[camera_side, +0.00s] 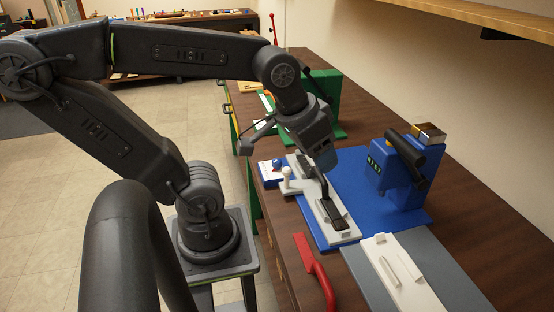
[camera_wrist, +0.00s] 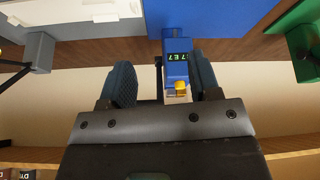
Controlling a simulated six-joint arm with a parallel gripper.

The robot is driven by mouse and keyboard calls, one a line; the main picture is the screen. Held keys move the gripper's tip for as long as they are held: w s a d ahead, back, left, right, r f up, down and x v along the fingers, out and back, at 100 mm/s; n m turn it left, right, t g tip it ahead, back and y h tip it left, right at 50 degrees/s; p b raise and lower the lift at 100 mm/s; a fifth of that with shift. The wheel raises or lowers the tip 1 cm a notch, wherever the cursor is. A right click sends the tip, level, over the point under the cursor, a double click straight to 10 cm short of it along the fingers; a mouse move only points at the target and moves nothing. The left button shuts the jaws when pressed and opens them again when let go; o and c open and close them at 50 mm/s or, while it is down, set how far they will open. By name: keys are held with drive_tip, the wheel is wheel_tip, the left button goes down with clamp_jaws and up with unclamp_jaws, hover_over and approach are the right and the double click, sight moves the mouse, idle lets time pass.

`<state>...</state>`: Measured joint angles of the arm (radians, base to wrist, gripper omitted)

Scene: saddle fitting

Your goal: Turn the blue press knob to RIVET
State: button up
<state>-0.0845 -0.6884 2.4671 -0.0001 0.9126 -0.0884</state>
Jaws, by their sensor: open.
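A small white box (camera_side: 270,174) with a round blue knob (camera_side: 277,164) on it stands at the left edge of the blue base; any markings on it are too small to read. The blue press (camera_side: 398,172) stands at the right of the base, with a green lit display on its face. In the wrist view the press (camera_wrist: 175,47) shows between the fingers, its display upside down, with a yellow part near it. My gripper (camera_wrist: 160,72) is open and empty. In the side view my gripper (camera_side: 325,160) hangs above the base, right of the blue knob and apart from it.
A pale fixture (camera_side: 322,215) holding a dark part lies below my gripper, with a white ball-topped post (camera_side: 287,172) at its far end. A red-handled tool (camera_side: 315,268) lies near the front edge. A grey mat (camera_side: 440,262) with a white tray is at lower right. A green stand (camera_side: 325,95) is behind.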

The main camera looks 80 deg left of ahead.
drive_tip(key=w+a+n+g, duration=0.2)
drive_tip(key=w+a+n, duration=0.1)
drive_tip(key=a+n, duration=0.35)
drive_tip(key=n+g, duration=0.3)
drive_tip(key=n, duration=1.2)
approach(277, 160)
drive_tip(key=shift+m, duration=0.25)
wheel_tip(277, 160, down, 9)
drive_tip(key=shift+w+a+f, duration=0.1)
drive_tip(key=shift+a+f, duration=0.05)
drive_tip(key=shift+f, duration=0.05)
drive_tip(key=c, duration=0.9)
